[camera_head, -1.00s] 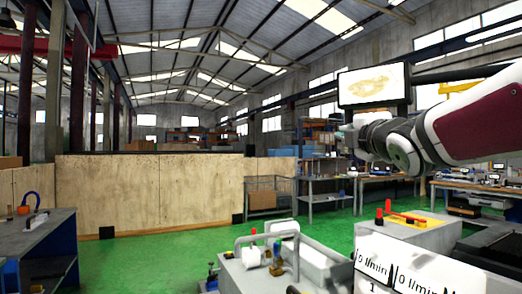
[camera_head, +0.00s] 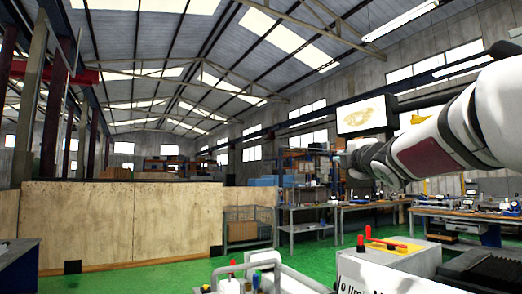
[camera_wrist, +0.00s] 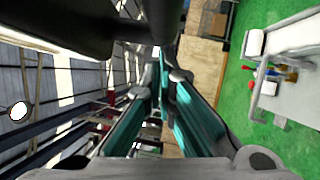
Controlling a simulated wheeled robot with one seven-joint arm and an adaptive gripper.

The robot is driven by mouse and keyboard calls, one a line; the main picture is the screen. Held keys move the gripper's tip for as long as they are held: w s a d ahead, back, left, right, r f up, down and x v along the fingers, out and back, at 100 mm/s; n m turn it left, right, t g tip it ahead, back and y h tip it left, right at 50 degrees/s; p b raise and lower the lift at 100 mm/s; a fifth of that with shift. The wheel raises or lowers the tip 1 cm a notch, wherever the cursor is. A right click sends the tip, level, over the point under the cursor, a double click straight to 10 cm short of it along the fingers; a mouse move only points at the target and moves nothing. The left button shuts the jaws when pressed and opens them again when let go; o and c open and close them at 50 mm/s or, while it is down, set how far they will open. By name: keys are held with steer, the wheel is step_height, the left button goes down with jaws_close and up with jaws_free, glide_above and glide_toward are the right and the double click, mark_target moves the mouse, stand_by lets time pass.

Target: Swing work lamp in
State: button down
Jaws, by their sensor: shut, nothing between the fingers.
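The grinder's grey housing (camera_head: 385,262) is at the bottom right, with a red lever on top.
A wooden partition (camera_head: 120,222) stands at the left. Workbenches (camera_head: 305,226) line the back right. Green floor lies between.

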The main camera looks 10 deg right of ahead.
steer(key=d+h, duration=0.1)
steer(key=w+d+m+b, duration=0.1)
steer(key=shift+w+d+h, duration=0.2)
steer(key=shift+d+h, duration=0.2)
steer(key=shift+d, duration=0.15)
steer(key=shift+b, duration=0.3)
